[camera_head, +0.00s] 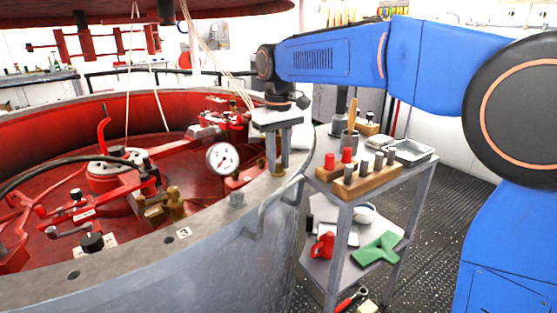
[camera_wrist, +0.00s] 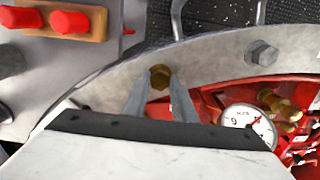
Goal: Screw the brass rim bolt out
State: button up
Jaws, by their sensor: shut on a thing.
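The brass rim bolt (camera_wrist: 159,74) shows in the wrist view as a brown hex head over the pale metal rim (camera_wrist: 215,66). My gripper (camera_wrist: 160,84) has its two grey fingers on either side of this head, shut on it. In the head view my gripper (camera_head: 279,164) points straight down at the right part of the vessel's rim (camera_head: 215,215). Some brass colour shows between the fingers there. I cannot tell how far the bolt's thread sits in the rim.
A grey hex bolt (camera_wrist: 262,53) stands on the rim nearby. A pressure gauge (camera_head: 223,159) and red pipework lie inside the vessel. A trolley (camera_head: 345,205) beside it carries a wooden block (camera_head: 358,182) with red and grey pegs. A handrail (camera_head: 275,207) curves along the vessel's outside.

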aim_at(279, 165)
jog(key=shift+n, duration=0.5)
jog(key=o, duration=1)
jog(key=shift+o, duration=0.2)
notch_tip(279, 165, up, 12)
